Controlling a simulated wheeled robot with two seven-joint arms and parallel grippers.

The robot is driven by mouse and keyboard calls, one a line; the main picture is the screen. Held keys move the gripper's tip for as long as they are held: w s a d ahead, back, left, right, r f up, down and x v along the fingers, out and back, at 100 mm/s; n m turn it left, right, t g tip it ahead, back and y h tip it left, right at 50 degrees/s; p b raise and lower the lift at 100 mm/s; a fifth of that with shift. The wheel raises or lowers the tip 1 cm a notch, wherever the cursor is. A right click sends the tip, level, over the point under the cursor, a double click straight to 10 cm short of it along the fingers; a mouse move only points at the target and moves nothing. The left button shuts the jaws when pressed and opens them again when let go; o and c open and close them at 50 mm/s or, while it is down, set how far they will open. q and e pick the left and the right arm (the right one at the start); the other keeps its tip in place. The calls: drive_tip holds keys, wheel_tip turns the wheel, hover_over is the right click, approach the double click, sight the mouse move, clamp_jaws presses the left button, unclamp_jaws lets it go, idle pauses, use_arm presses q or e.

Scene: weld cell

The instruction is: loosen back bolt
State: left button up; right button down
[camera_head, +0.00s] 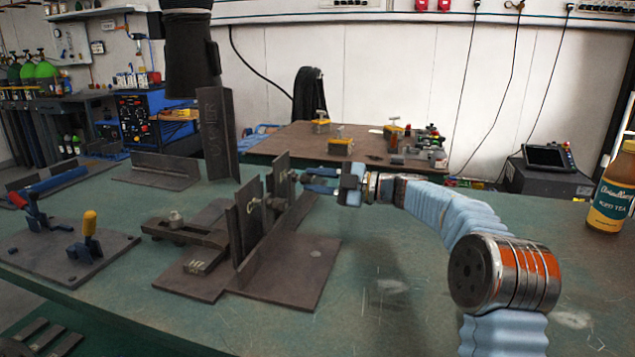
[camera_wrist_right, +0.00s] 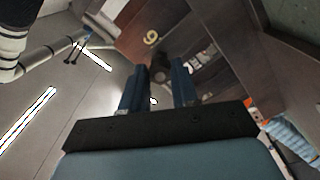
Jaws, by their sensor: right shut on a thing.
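The dark steel fixture (camera_head: 302,270) stands on the green table, with upright plates on its base. My right gripper (camera_head: 310,181) reaches in from the right, its blue fingers at the far right upright plate (camera_head: 282,178). It is shut on a small part there, which I take to be the back bolt; the fingers mostly hide it. In the right wrist view, the fingers (camera_wrist_right: 158,88) point towards the dark metal plates, and a small pale piece shows between them. Another bolt head (camera_head: 175,216) sits on the clamp bar at the fixture's left.
A plate with red and yellow-handled clamps (camera_head: 75,255) lies left. A bottle (camera_head: 610,190) stands far right. The table right of the fixture is mostly clear.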

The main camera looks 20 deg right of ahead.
drive_tip(key=c, duration=0.9)
unclamp_jaws()
drive_tip(key=shift+o, duration=0.2)
drive_tip(key=shift+d, duration=0.1)
drive_tip(key=b+v, duration=0.1)
drive_tip(key=v, duration=1.2)
drive_tip(key=shift+s+d, duration=0.25)
